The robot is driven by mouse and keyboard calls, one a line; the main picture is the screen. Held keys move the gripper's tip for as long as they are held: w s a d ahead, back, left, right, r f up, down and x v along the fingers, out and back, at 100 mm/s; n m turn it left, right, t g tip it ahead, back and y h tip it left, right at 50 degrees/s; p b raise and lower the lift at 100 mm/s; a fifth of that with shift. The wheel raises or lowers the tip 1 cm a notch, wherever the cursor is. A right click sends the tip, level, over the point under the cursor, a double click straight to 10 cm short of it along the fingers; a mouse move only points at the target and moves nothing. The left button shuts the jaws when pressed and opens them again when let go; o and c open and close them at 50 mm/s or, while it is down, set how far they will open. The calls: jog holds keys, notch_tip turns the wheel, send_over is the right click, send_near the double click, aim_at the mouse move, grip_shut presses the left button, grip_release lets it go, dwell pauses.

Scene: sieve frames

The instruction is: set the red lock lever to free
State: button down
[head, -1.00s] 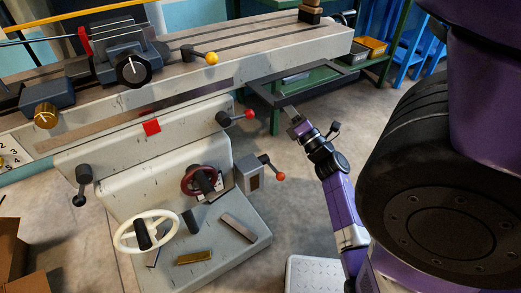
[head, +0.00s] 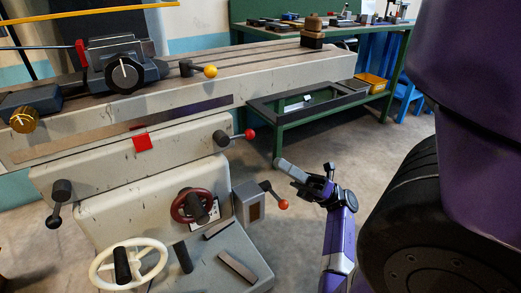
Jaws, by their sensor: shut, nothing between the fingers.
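Two red-knobbed levers show on the pale milling machine. The upper one (head: 236,137) sticks out to the right from the end of the knee below the long table. The lower one (head: 274,194) angles down to the right from a small grey box (head: 248,204). I cannot tell which is the lock lever, and no free or lock marking is readable. My gripper (head: 284,164) is shut and empty. In the picture it is above the lower red knob and right of the upper one, apart from both.
A dark red handwheel (head: 193,206) and a white handwheel (head: 128,263) are on the machine front. A yellow-knobbed lever (head: 200,69) is on the table above. A green bench (head: 320,118) stands behind my gripper. Open floor lies around my arm.

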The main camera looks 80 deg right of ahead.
jog(key=x, duration=0.8)
jog(key=r, duration=0.2)
jog(key=s+r, duration=0.1)
jog(key=shift+d+r+p, duration=0.3)
jog(key=shift+d+p, duration=0.05)
jog(key=v, duration=0.7)
jog(key=shift+s+f, duration=0.25)
jog(key=shift+f, duration=0.05)
jog(key=shift+d, duration=0.15)
